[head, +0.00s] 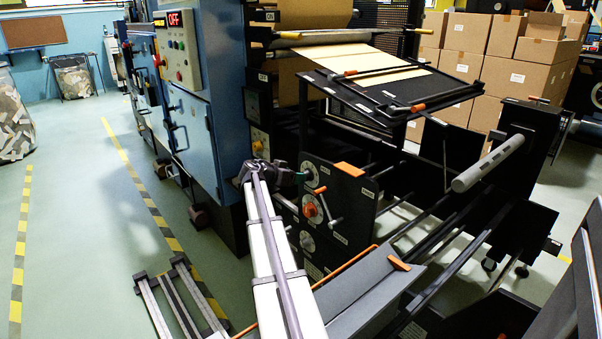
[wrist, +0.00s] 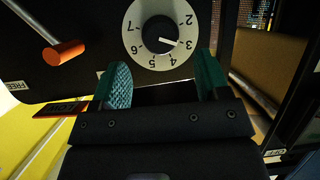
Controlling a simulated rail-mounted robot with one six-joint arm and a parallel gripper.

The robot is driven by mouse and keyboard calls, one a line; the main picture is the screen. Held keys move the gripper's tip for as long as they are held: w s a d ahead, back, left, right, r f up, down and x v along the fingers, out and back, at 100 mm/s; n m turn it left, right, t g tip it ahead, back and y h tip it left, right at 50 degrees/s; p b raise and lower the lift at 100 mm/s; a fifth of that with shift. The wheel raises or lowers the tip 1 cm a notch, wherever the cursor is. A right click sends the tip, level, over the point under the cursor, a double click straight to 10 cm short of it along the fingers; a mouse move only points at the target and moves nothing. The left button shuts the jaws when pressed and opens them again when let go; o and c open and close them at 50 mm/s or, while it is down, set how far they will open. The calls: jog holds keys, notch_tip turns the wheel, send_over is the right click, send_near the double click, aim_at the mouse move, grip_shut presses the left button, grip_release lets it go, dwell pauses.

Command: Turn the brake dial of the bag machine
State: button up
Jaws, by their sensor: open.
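The brake dial (wrist: 158,35) is a pale round plate with numbers and a black centre knob. Its white pointer mark points close to 3. The numbers appear upside down in the wrist view. My gripper (wrist: 162,66) is open, with green fingers apart and nothing between them. The knob lies ahead of the gap, and I see no contact. In the head view, my gripper (head: 297,177) is at the upper left of the black side panel, beside a pale dial (head: 310,173), which it partly covers.
An orange-tipped lever (wrist: 63,54) sticks out left of the dial in the wrist view. An orange hub (head: 312,210) sits below my gripper in the head view. The blue machine cabinet (head: 195,120) stands to the left. Rails and a long roller bar (head: 488,163) extend right. Open floor lies left.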

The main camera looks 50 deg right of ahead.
jog(key=p+v, duration=0.1)
jog(key=v, duration=0.4)
jog(key=shift+a+r, duration=0.1)
jog(key=shift+a, duration=0.05)
